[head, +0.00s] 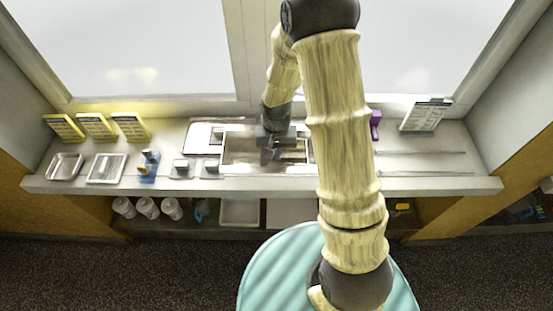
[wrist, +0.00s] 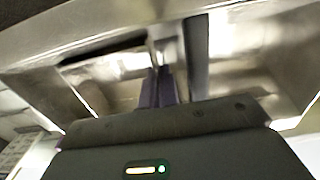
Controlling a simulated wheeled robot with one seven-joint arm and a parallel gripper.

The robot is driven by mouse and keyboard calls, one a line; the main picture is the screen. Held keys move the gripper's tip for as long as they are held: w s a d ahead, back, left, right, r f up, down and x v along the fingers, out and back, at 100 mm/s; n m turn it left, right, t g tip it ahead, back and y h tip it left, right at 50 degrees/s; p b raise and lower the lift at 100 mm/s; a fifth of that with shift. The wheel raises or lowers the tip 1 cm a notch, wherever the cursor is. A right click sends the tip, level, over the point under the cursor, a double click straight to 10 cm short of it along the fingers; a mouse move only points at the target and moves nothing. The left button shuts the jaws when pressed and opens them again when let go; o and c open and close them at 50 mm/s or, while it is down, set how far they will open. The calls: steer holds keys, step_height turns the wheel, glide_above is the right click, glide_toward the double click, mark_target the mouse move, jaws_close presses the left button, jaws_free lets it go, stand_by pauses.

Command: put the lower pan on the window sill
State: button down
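A shallow metal pan-like basin (head: 236,152) is set in the middle of the counter below the window. My gripper (head: 270,156) points down into it, and the arm hides part of its right side. In the wrist view the dark purple fingers (wrist: 162,88) are close together against a thin upright metal strip. Bright metal walls (wrist: 225,50) lie on both sides. I cannot tell whether the fingers grip the strip. A pale pan (head: 240,212) sits on the shelf under the counter. I cannot tell which is the lower pan. The window sill (head: 190,104) runs behind the counter.
Yellow cards (head: 97,126) stand at the back left. Two small trays (head: 106,168), a blue item (head: 148,166) and small metal blocks are in front. A purple item (head: 375,124), a sign (head: 426,116) and thin rods (head: 425,173) are right. White bottles (head: 147,207) stand below.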

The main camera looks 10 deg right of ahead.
steer(key=shift+f+p, duration=0.45)
steer(key=shift+f, duration=1.6)
steer(key=shift+f, duration=0.15)
steer(key=c, duration=1.7)
jaws_free()
step_height(320, 180, up, 12)
steer(key=shift+r+b, duration=0.15)
steer(key=shift+b, duration=1.05)
steer(key=shift+s, duration=0.1)
